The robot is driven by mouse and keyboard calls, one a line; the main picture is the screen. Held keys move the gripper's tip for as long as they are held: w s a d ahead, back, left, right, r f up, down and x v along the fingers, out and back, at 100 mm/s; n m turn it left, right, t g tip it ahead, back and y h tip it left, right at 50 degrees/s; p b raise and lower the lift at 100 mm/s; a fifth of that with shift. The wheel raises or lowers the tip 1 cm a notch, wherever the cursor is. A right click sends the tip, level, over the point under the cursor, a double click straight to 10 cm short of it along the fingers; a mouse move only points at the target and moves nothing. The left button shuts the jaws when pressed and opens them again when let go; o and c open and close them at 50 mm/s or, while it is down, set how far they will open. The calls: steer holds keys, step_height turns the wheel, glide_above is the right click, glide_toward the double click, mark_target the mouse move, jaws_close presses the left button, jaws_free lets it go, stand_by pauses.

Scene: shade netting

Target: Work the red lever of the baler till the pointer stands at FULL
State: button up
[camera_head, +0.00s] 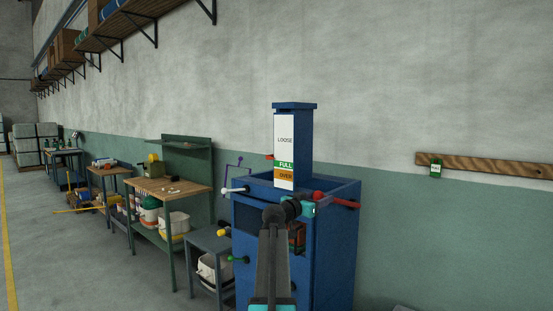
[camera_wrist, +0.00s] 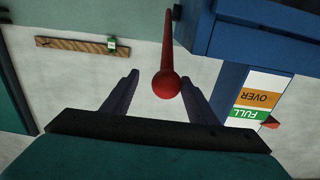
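The blue baler (camera_head: 333,250) stands at the centre of the head view. Its upright gauge reads LOOSE, FULL and OVER from top to bottom. The small red pointer (camera_head: 270,157) shows at the gauge's left, around the top edge of the green FULL band; the wrist view shows this pointer (camera_wrist: 271,122) beside the lower edge of the inverted FULL label. The red lever (camera_head: 338,201) juts from the baler's right side; its ball knob (camera_wrist: 166,86) lies between my fingers in the wrist view.
Workbenches with buckets line the wall to the left. A wooden rail (camera_head: 487,166) with a green tag is on the right wall.

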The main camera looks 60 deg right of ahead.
steer(key=shift+w, duration=0.2)
steer(key=shift+w+a, duration=0.15)
steer(key=shift+a, duration=0.2)
steer(key=shift+b+v, duration=1.05)
steer(key=shift+v, duration=1.15)
steer(key=shift+o, duration=0.5)
steer(key=o, duration=0.5)
steer(key=shift+d, duration=0.1)
steer(key=shift+c, duration=0.2)
